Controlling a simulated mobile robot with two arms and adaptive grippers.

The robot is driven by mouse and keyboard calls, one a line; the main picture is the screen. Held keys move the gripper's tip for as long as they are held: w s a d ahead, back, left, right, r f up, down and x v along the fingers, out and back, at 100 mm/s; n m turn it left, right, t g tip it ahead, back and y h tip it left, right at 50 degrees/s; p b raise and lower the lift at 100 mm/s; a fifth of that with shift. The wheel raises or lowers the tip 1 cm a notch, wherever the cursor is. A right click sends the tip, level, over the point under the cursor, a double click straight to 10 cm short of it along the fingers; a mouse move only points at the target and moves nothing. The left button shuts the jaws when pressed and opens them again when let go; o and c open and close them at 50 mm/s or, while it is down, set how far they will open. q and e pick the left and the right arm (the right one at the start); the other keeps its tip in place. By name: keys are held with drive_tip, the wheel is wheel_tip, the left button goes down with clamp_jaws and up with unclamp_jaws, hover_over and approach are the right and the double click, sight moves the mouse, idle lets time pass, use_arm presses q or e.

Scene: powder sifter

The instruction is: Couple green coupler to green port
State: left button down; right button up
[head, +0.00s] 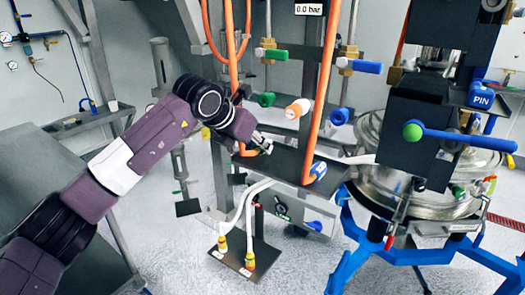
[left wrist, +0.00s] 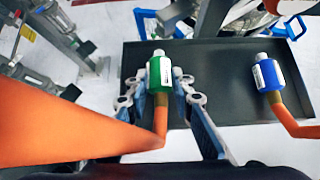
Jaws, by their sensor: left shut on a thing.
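My left gripper (head: 262,146) is at the dark shelf (head: 285,166). In the left wrist view its two fingers (left wrist: 164,90) close on either side of the green coupler (left wrist: 160,72), which has a white label and an orange hose behind it. In the head view the gripper mostly hides this coupler. The coupler is over the shelf; I cannot tell whether it still touches it. The green port (head: 266,99) is on the panel above the shelf, apart from the gripper. My right gripper is not in view.
A blue coupler (left wrist: 269,74) on an orange hose sits at the shelf's right end. A white-and-orange port (head: 297,109) and a blue port (head: 339,117) are right of the green one. Orange hoses hang in front of the panel. A steel vessel (head: 430,197) stands at the right.

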use_arm(q)
drive_tip(key=shift+r+p, duration=0.85)
drive_tip(key=shift+r, duration=1.3)
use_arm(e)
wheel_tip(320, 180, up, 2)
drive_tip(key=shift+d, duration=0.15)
